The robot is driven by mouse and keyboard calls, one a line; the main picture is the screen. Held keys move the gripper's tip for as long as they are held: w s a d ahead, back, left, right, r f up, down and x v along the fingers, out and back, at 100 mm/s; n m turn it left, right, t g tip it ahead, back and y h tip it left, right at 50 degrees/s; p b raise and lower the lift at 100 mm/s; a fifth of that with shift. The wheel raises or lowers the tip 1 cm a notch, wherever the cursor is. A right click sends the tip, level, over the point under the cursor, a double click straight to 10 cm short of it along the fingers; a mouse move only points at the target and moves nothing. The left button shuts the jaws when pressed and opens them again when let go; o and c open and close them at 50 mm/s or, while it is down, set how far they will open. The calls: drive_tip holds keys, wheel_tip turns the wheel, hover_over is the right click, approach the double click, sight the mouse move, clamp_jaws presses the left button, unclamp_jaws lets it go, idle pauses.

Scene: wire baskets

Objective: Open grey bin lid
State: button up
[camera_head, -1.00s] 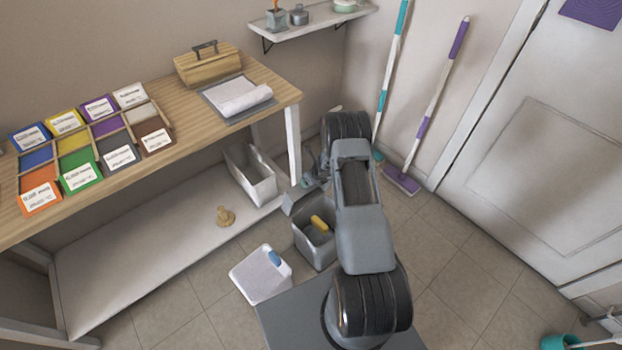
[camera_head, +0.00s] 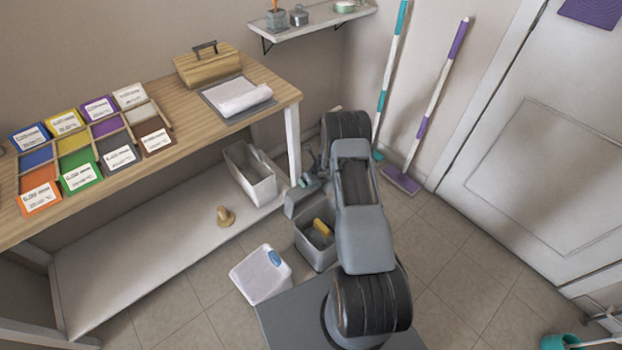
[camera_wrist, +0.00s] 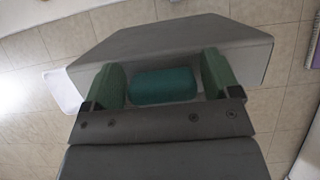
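A grey bin (camera_head: 312,252) stands on the floor beside the low shelf, with an oblong yellow piece (camera_head: 323,228) at its top. My gripper (camera_head: 312,172) is low behind it, partly hidden by my arm. In the wrist view, my gripper's two green fingers (camera_wrist: 162,82) are apart. A rounded teal piece (camera_wrist: 163,86) lies between them, in front of a broad grey panel (camera_wrist: 250,55). I cannot tell whether the fingers touch the teal piece, or whether the panel is the lid.
A white bin (camera_head: 255,280) with a blue spot stands left of the grey one. Coloured labelled boxes (camera_head: 75,150) sit on the table. A purple-handled mop (camera_head: 402,181) leans near the door.

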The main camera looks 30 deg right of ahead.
drive_tip(key=shift+o, duration=1)
drive_tip(key=shift+s+f, duration=0.15)
drive_tip(key=shift+f, duration=0.1)
drive_tip(key=shift+a, duration=0.1)
drive_tip(key=shift+s, duration=0.1)
drive_tip(key=shift+s+d+r+p, duration=0.15)
drive_tip(key=shift+r+p, duration=0.55)
drive_tip(key=shift+r, duration=0.6)
drive_tip(key=shift+s+d+r+p, duration=0.1)
drive_tip(key=shift+r+p, duration=0.55)
drive_tip(key=shift+r, duration=0.6)
wheel_tip(320, 180, up, 11)
drive_tip(key=s+p, duration=0.2)
drive_tip(key=p, duration=0.4)
drive_tip(key=shift+s+d+p, duration=0.15)
drive_tip(key=shift+d+p, duration=0.15)
drive_tip(key=p+v, duration=0.2)
drive_tip(key=v, duration=1.1)
drive_tip(key=shift+s+r+p, duration=0.15)
drive_tip(key=shift+r+p, duration=0.1)
drive_tip(key=shift+p, duration=0.05)
